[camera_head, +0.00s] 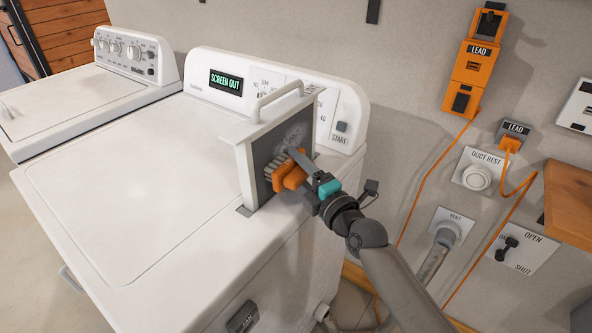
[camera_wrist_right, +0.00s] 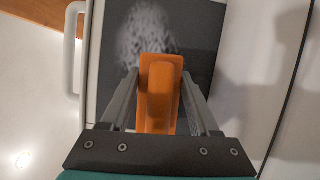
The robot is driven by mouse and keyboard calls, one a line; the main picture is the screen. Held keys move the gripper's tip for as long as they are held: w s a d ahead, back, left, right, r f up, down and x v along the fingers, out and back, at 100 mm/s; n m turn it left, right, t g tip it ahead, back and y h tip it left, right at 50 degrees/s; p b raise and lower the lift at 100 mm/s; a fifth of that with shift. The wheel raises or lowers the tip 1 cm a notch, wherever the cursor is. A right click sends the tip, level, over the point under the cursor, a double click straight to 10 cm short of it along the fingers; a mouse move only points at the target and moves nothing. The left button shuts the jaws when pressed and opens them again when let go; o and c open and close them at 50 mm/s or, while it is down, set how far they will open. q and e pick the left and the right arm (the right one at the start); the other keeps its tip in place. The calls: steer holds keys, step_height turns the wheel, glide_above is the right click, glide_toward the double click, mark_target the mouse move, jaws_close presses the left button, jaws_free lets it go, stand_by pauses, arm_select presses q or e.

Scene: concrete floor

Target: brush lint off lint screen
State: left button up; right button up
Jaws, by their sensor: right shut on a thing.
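The lint screen (camera_head: 257,150) is a dark mesh panel in a white frame with a white handle (camera_head: 279,94). It stands upright out of the top of the dryer (camera_head: 120,190). Grey lint (camera_wrist_right: 146,32) shows on its upper part in the right wrist view. My right gripper (camera_head: 302,167) is shut on an orange brush (camera_head: 287,176), which also shows between the fingers in the wrist view (camera_wrist_right: 160,95). The brush's grey bristles (camera_head: 272,167) are at the mesh, seemingly touching it. My left gripper is not in view.
The dryer panel display (camera_head: 226,83) reads "SCREEN OUT". A washer (camera_head: 75,105) stands at the left. On the wall at right are an orange LEAD box (camera_head: 474,65), a duct rest (camera_head: 477,178), a vent pipe (camera_head: 440,246) and an open/shut lever (camera_head: 507,248). The dryer top is clear left of the screen.

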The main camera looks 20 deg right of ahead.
steer(key=shift+w+d+b, duration=0.45)
steer(key=shift+w+d, duration=0.2)
steer(key=shift+d, duration=0.3)
steer(key=shift+w+d+f+b, duration=0.1)
steer(key=shift+w+d+b, duration=0.7)
steer(key=shift+d+b, duration=0.05)
steer(key=shift+w+d, duration=0.25)
steer(key=shift+d, duration=0.1)
